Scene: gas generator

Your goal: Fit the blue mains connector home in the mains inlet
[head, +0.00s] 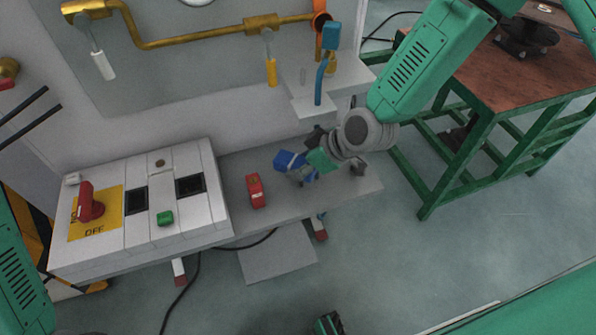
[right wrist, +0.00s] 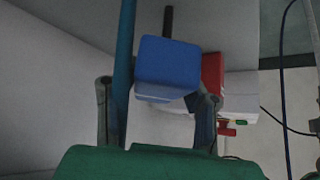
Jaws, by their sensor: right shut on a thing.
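The blue mains connector (head: 287,160) is held over the grey shelf, left of my right gripper (head: 302,174). In the right wrist view the blue connector (right wrist: 168,65) is a block between the two fingers of my right gripper (right wrist: 157,105), with a dark cable or rod rising behind it. The white control box (head: 125,222) has two dark square openings, one in the middle (head: 136,201) and one further right (head: 190,186). I cannot tell which is the mains inlet. The connector is apart from both.
A red block (head: 256,190) lies on the shelf (head: 340,192) between connector and box. A red rotary switch (head: 89,204) and green button (head: 165,218) stand up from the box. A blue handle (head: 320,82) hangs above. A brown-topped table (head: 530,75) stands right.

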